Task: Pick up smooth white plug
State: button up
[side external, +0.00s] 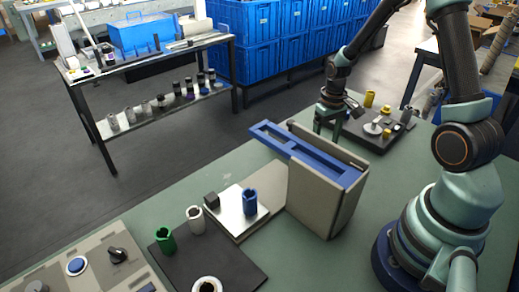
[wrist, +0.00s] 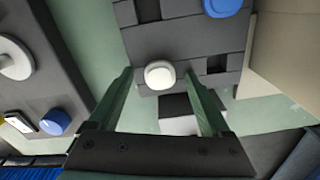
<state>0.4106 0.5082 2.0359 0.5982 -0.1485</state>
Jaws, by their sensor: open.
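In the wrist view, a smooth white plug (wrist: 160,75) with a rounded top sits at the edge of a dark grey block (wrist: 185,42). My gripper (side external: 331,124) is open, with its two green fingers pointing down behind the grey and blue machine in the side view. In the wrist view, the fingertips of my gripper (wrist: 158,72) lie on either side of the plug, with visible gaps. I cannot tell how far above it they are. I cannot make out the plug in the side view, where the machine and fingers block that area.
The wrapper-like machine (side external: 312,190) with a blue frame stands close in front of my gripper. A dark board (side external: 395,141) with yellow parts and a white disc (side external: 372,128) lies beside it. A blue round part (wrist: 222,5) is on the block.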

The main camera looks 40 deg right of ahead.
grip_shut()
jog(key=shift+r, duration=0.1)
